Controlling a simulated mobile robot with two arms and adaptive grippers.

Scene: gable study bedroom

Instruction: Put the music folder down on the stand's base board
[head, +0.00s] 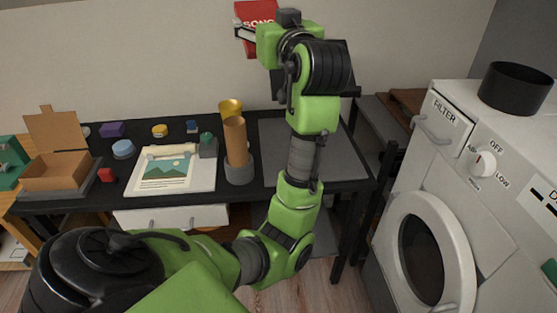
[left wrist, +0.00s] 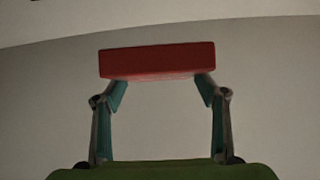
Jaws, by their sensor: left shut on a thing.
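The red music folder (head: 257,14), with white lettering on its face, is held up high in front of the wall in the head view. My left gripper (head: 246,35) is shut on it near its middle. In the left wrist view the folder (left wrist: 157,62) shows as a red block across the fingertips. A dark upright panel (head: 352,72), seemingly the stand, is at the back right of the black table. My left arm hides much of it, and I cannot clearly make out its base board. The folder is apart from it, up and to the left. My right gripper is not in view.
A grey mat (head: 272,145) lies on the black table, partly behind my arm. A tan cylinder (head: 236,140) in a grey holder, a picture sheet (head: 165,170) and an open cardboard box (head: 55,170) stand to the left. A white washer-like machine (head: 455,180) is at right.

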